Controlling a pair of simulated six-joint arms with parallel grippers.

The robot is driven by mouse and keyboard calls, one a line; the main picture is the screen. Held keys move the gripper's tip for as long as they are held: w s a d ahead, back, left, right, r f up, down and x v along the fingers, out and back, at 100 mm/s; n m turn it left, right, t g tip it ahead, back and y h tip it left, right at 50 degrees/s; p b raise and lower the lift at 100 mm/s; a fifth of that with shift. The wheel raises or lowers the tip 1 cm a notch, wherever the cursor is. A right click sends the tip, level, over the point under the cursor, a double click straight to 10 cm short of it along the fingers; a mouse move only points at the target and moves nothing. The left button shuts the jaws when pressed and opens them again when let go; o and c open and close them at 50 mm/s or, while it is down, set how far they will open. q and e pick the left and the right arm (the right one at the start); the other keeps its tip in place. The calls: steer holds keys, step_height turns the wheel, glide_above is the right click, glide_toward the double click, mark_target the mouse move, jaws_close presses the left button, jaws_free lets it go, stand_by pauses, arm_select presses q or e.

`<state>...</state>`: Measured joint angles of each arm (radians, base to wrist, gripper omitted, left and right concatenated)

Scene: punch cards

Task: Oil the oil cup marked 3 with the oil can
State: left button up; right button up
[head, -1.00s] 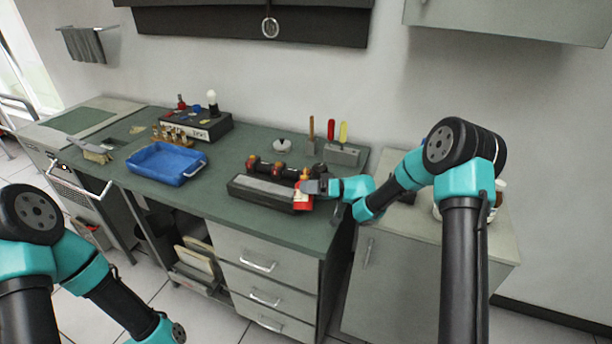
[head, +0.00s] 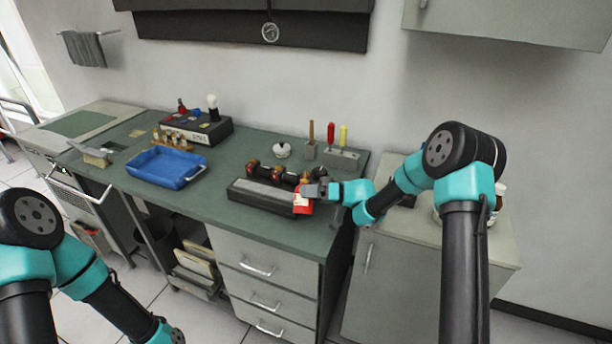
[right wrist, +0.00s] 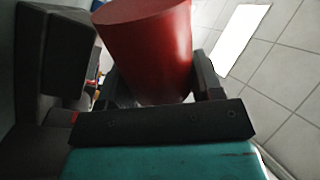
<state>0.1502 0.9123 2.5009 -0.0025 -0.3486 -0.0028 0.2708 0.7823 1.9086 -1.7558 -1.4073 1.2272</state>
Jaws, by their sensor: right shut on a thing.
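The oil can (head: 302,201) is red with a pale label. My right gripper (head: 310,190) is shut on it at the right end of a long grey block (head: 262,193). In the right wrist view the red can body (right wrist: 150,50) sits between the two dark fingers (right wrist: 158,92). Behind the block stands a row of several dark and amber oil cups (head: 278,173). Their numbers are too small to read, so I cannot tell which is marked 3. The can and gripper partly hide the right end of the row. My left gripper is out of view.
A blue tray (head: 166,168) lies on the green bench (head: 222,170) to the left. A dark box with a bulb (head: 205,128) and small brass parts stand behind it. A screwdriver rack (head: 341,158) and a white round pot (head: 282,150) stand behind the cups.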

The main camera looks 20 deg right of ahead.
mark_target(305, 182)
steer(key=shift+r, duration=0.1)
stand_by(0.3)
steer(key=shift+r, duration=1.95)
step_height(305, 182, up, 2)
steer(key=n+h, duration=0.1)
steer(key=n, duration=0.4)
steer(key=shift+r+n+g, duration=0.15)
steer(key=shift+n+g, duration=0.25)
steer(key=r+n, duration=0.1)
steer(key=n, duration=0.1)
steer(key=n+h, duration=0.1)
steer(key=n, duration=0.1)
steer(key=shift+r, duration=0.35)
step_height(305, 182, up, 9)
steer(key=w+m+t+h, duration=0.1)
steer(key=m+t+h, duration=0.85)
steer(key=t, duration=0.35)
steer(key=s+d+f+m+t+h, duration=0.1)
steer(key=s+d+f+m+h, duration=0.1)
steer(key=s+f+m+h, duration=0.3)
steer(key=s+m+h, duration=0.1)
steer(key=s+h, duration=0.1)
steer(key=s, duration=0.2)
steer(key=shift+d+m+t+h, duration=0.2)
steer(key=shift+m+t+h, duration=0.15)
steer(key=shift+t, duration=0.05)
